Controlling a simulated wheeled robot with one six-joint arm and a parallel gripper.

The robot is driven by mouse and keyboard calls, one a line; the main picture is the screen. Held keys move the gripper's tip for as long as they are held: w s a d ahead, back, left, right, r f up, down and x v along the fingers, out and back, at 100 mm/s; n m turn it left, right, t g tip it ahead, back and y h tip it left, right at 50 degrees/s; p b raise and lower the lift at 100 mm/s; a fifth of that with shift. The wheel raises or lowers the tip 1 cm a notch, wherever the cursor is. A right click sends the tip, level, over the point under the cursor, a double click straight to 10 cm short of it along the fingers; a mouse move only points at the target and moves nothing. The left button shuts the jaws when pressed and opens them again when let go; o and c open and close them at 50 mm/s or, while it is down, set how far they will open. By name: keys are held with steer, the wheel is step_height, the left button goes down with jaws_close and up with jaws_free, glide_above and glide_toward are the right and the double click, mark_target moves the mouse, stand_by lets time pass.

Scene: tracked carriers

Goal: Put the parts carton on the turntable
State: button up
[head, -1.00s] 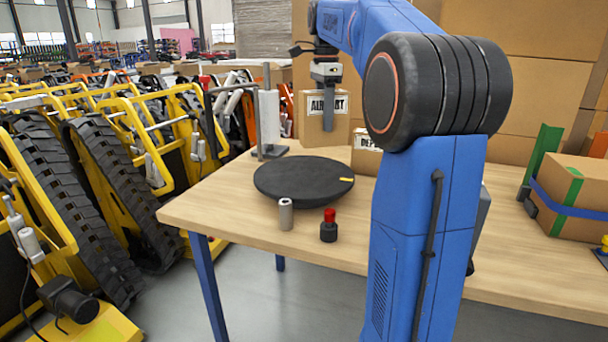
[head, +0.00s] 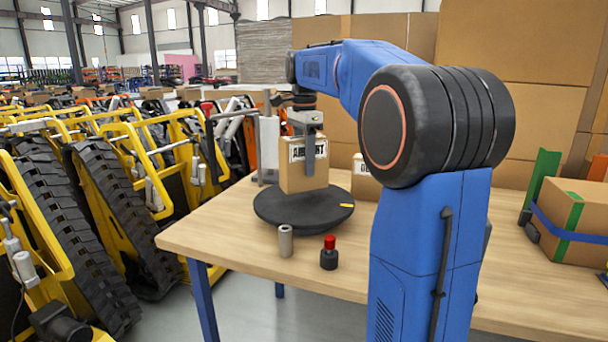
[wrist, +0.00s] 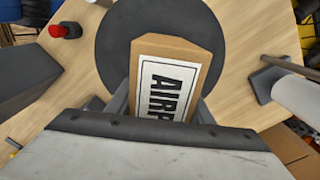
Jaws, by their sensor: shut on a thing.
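A brown carton (head: 303,177) with a white label, reading "AIRP" with the rest cut off in the wrist view (wrist: 180,70), is held upright by my gripper (head: 309,168). My gripper is shut on it, with one finger on each side. The carton is over the black round turntable (head: 275,212), which has a yellow mark at its right edge. The turntable also shows behind the carton in the wrist view (wrist: 115,45). I cannot tell whether the carton's bottom touches it. A second labelled carton (head: 366,182) stands behind and right, partly hidden by my arm.
A grey cylinder (head: 285,241) and a black piece with a red top (head: 329,254) stand at the turntable's front. A stand with a white cylinder (head: 268,148) is behind left. A strapped box (head: 572,222) is far right. The wooden table (head: 225,240) is bare at front left.

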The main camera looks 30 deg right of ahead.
steer(key=shift+f, duration=1.7)
steer(key=shift+f, duration=0.15)
steer(key=o, duration=1.4)
step_height(320, 180, up, 12)
steer(key=shift+r, duration=0.15)
